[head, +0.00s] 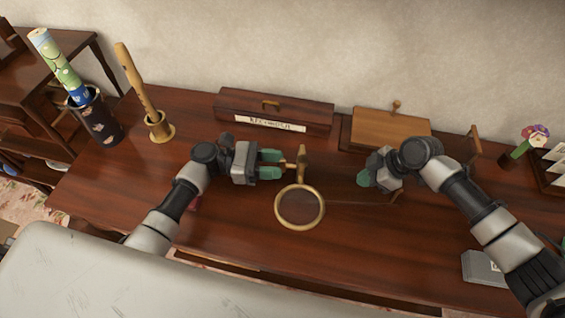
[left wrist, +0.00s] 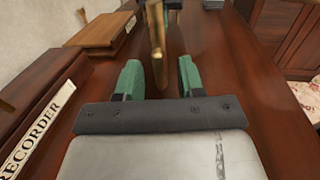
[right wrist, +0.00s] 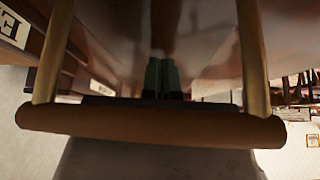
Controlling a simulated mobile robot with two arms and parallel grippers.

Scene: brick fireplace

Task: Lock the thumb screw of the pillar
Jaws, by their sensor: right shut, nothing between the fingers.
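The brass pillar (head: 302,158) stands upright on the table behind a round brass-rimmed disc (head: 300,207). A small brass piece, seemingly the thumb screw (head: 288,165), juts from its left side. My left gripper (head: 270,165) points at it from the left, its green fingers spread to either side. In the left wrist view the pillar (left wrist: 157,50) shows in line with the gap between my left fingers (left wrist: 159,78). Contact with the screw cannot be told. My right gripper (head: 364,178) is shut and empty, right of the pillar; its fingers (right wrist: 162,78) are together in the right wrist view.
A labelled recorder box (head: 270,106) and a wooden box (head: 390,128) stand along the wall. A brass holder with a recorder (head: 143,85) is at left. A brown bar (right wrist: 150,124) crosses close before the right wrist camera. The table's front middle is clear.

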